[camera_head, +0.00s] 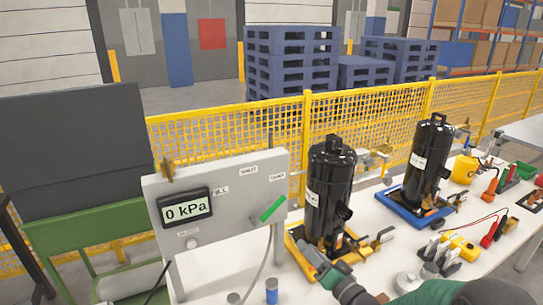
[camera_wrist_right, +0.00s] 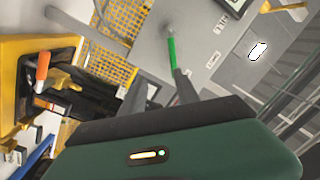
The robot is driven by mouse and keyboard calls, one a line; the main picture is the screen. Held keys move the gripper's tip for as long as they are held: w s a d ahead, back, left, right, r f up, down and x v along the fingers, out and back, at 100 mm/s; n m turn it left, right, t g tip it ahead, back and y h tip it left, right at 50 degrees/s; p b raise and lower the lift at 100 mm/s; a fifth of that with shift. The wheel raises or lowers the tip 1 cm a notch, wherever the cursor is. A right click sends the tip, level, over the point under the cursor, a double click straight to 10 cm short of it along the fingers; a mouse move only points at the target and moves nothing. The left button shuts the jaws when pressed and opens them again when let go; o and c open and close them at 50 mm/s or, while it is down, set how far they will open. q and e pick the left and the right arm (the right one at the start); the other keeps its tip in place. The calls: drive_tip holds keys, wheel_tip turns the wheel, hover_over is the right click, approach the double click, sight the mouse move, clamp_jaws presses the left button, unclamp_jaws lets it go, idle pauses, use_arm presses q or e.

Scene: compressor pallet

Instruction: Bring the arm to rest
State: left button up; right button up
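My right arm comes in from the bottom right of the head view. Its dark gripper (camera_head: 318,265) is above the white table, just in front of the yellow base of the nearer black compressor (camera_head: 330,190). In the right wrist view two dark fingers (camera_wrist_right: 160,90) stand apart with nothing seen between them. The green-handled lever (camera_head: 271,208) on the grey panel shows beyond the fingers in the wrist view (camera_wrist_right: 172,60). The gripper looks apart from the lever. My left gripper is not in view.
The grey panel (camera_head: 215,180) carries a gauge reading 0 kPa (camera_head: 186,209). A second black compressor (camera_head: 430,160) stands on a blue base at right. Tools and a yellow bottle (camera_head: 464,170) crowd the table's right. A yellow mesh fence (camera_head: 380,115) runs behind.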

drive_tip(key=s+d+f+n+g+h+p, duration=0.2)
drive_tip(key=s+d+f+g+h, duration=0.35)
drive_tip(key=s+f+h, duration=0.2)
drive_tip(key=s+f+n+g+h+p, duration=0.1)
drive_tip(key=s+g, duration=0.7)
drive_tip(key=s, duration=1.2)
drive_tip(key=shift+s+f+n+p, duration=0.3)
drive_tip(key=shift+f, duration=0.1)
drive_tip(key=shift+w, duration=0.1)
idle(2.6)
